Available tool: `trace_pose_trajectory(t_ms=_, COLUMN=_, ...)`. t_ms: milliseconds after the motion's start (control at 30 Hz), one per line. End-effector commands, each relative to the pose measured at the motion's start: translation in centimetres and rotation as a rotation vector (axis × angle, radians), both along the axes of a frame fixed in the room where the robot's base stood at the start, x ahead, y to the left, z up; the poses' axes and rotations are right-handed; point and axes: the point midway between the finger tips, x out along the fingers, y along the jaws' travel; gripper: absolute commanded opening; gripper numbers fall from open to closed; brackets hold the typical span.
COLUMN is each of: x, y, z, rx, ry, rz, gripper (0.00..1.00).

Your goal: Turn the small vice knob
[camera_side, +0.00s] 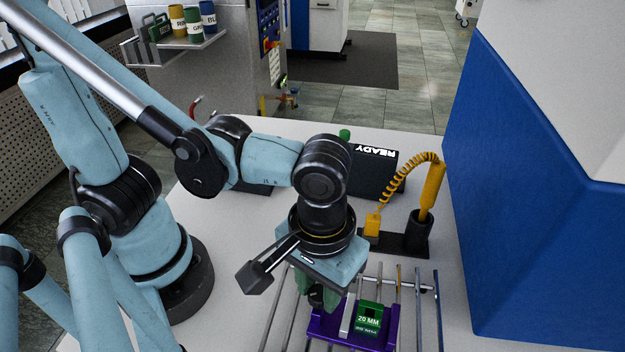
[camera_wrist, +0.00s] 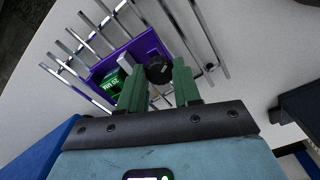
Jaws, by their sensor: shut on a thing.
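The small purple vice (camera_side: 325,327) sits low in the side view, on a rack of metal bars. It holds a green block marked "20 MM" (camera_side: 368,318), and both also show in the wrist view, the vice (camera_wrist: 140,47) and the block (camera_wrist: 113,82). The round black vice knob (camera_wrist: 158,69) is between the green fingertips of my gripper (camera_wrist: 160,75) in the wrist view. My gripper (camera_side: 322,297) points down at the vice's left end in the side view and is shut on the knob. The knob is hidden there.
The metal rack (camera_side: 432,318) extends around the vice. Behind it stand a black holder (camera_side: 405,242) with a yellow handle and coiled cord (camera_side: 431,188), and a black "READY" box (camera_side: 372,175). A large blue and white machine (camera_side: 520,220) closes off the right.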

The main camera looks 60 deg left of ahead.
Motion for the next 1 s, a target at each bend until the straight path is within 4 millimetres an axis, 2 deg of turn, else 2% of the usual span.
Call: trace_pose_trajectory(t_ms=1000, x=0.00, y=-0.01, z=-0.03, rx=-0.001, ry=-0.001, rz=-0.965, gripper=0.02)
